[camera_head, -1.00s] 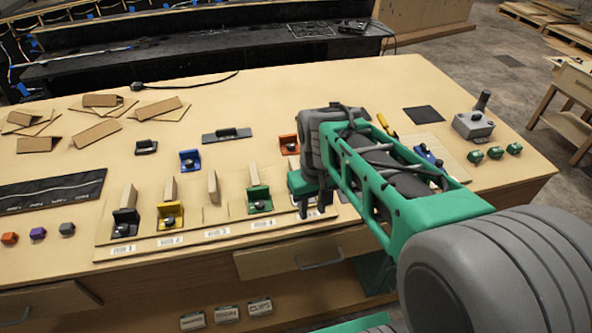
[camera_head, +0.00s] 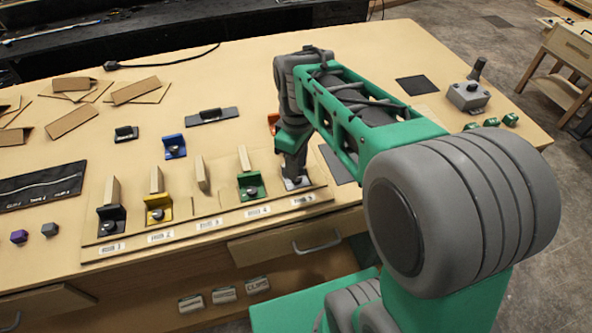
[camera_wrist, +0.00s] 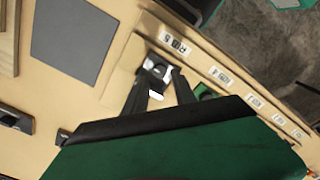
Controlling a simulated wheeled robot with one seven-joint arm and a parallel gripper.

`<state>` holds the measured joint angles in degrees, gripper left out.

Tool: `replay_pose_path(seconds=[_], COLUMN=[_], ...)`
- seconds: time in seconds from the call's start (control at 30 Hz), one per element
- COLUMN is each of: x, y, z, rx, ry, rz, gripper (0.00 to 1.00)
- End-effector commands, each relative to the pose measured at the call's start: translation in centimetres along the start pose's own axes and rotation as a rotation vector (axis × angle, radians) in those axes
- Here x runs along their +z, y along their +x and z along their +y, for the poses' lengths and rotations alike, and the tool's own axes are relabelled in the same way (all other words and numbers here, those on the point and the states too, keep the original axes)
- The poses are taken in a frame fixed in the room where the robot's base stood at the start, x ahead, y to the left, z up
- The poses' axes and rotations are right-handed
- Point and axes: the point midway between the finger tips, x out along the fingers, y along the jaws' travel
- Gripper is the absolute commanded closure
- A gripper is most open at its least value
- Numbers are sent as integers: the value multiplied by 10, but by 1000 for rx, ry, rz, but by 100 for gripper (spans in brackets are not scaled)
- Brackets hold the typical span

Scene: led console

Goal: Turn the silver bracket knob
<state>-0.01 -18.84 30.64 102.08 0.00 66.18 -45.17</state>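The silver bracket (camera_head: 296,183) sits at the right end of the row of brackets, at the front edge of the table, mostly covered by my gripper in the head view. In the wrist view the silver bracket (camera_wrist: 160,94) shows between and just past my fingers, with a dark knob (camera_wrist: 156,68) on it. My gripper (camera_head: 293,177) points down over the bracket. In the wrist view my gripper (camera_wrist: 161,78) has its two dark fingers apart, one on each side of the knob. I cannot tell whether they touch it.
The green bracket (camera_head: 250,186) with an upright wooden piece stands just left of my gripper. Yellow (camera_head: 158,208) and black (camera_head: 111,219) brackets stand further left. A grey joystick box (camera_head: 468,96) is at the back right. A dark flat square (camera_wrist: 75,40) lies beside the row.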

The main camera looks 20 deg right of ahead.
Motion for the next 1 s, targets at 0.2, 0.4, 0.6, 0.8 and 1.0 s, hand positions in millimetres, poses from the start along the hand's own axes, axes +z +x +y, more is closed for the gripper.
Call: replay_pose_path(seconds=[0.2, 0.4, 0.6, 0.8, 1.0], x=[1, 0, 0, 0, 0], y=[31, 36, 35, 35, 35], z=[0, 0, 0, 0, 0], rx=[-1, 0, 0, 1, 1], ry=[2, 3, 3, 3, 3], rz=[-1, 0, 0, 1, 1], gripper=[68, 68, 78, 94, 100])
